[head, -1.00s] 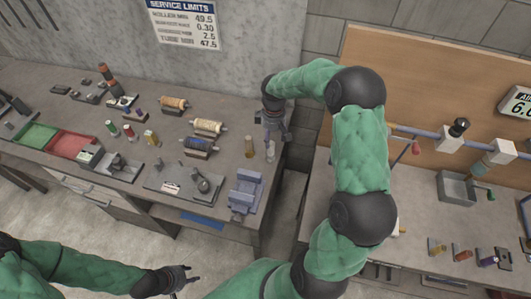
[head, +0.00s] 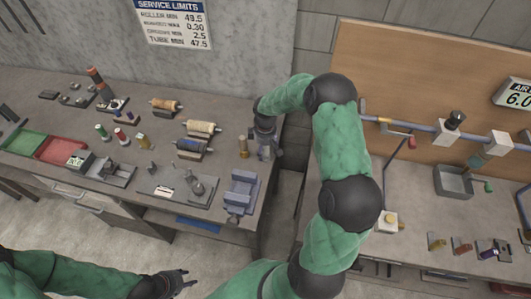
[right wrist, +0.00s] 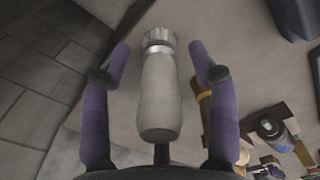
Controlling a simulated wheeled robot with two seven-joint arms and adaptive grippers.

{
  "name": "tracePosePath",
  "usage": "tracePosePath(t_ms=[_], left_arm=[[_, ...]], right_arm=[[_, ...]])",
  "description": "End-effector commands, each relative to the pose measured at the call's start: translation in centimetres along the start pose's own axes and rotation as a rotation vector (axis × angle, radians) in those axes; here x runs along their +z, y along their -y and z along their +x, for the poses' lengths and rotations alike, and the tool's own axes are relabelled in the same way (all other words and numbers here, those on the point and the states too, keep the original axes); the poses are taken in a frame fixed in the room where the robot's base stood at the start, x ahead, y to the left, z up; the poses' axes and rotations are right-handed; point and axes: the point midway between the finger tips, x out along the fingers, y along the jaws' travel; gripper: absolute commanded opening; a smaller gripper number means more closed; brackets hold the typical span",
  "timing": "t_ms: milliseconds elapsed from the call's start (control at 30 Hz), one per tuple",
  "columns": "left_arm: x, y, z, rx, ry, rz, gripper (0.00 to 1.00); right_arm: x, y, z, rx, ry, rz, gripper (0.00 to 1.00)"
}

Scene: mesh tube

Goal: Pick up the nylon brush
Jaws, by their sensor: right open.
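The nylon brush, with a grey handle and pale bristles (right wrist: 158,95), stands between the fingers of my right gripper (right wrist: 158,55) in the right wrist view. The purple-grey fingers are open, one on each side, with gaps to the handle. In the head view my right gripper (head: 268,152) is at the right end of the left bench and hides the brush. My left gripper (head: 182,280) hangs low in front of the bench, away from the brush; whether its fingers are open is unclear.
A tan upright piece (head: 243,147) stands just left of my right gripper. Rollers on stands (head: 203,128), a red tray (head: 60,149) and a green tray (head: 22,142) lie further left. A gap separates the benches.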

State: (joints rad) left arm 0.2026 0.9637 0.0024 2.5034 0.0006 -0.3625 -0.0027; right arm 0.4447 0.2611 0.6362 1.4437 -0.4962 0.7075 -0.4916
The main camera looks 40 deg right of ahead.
Motion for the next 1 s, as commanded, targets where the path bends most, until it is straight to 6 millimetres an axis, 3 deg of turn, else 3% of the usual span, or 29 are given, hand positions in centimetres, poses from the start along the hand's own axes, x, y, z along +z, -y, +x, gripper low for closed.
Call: tracePosePath(t_ms=[133, 367, 567, 1000], left_arm=[[-0.01, 0.06, 0.18, 0.000, 0.000, 0.000, 0.40], [-0.01, 0.05, 0.15, 0.000, 0.000, 0.000, 0.40], [-0.01, 0.05, 0.15, 0.000, 0.000, 0.000, 0.40], [0.00, 0.04, 0.11, 0.000, 0.000, 0.000, 0.40]], right_arm=[[0.04, 0.05, 1.68, -0.001, 0.001, -0.001, 0.60], [0.01, 0.02, 1.71, 0.000, 0.000, -0.001, 0.57], [0.02, 0.03, 1.70, 0.000, 0.000, -0.001, 0.01], [-0.01, -0.02, 1.19, 0.001, -0.001, -0.001, 0.00]])
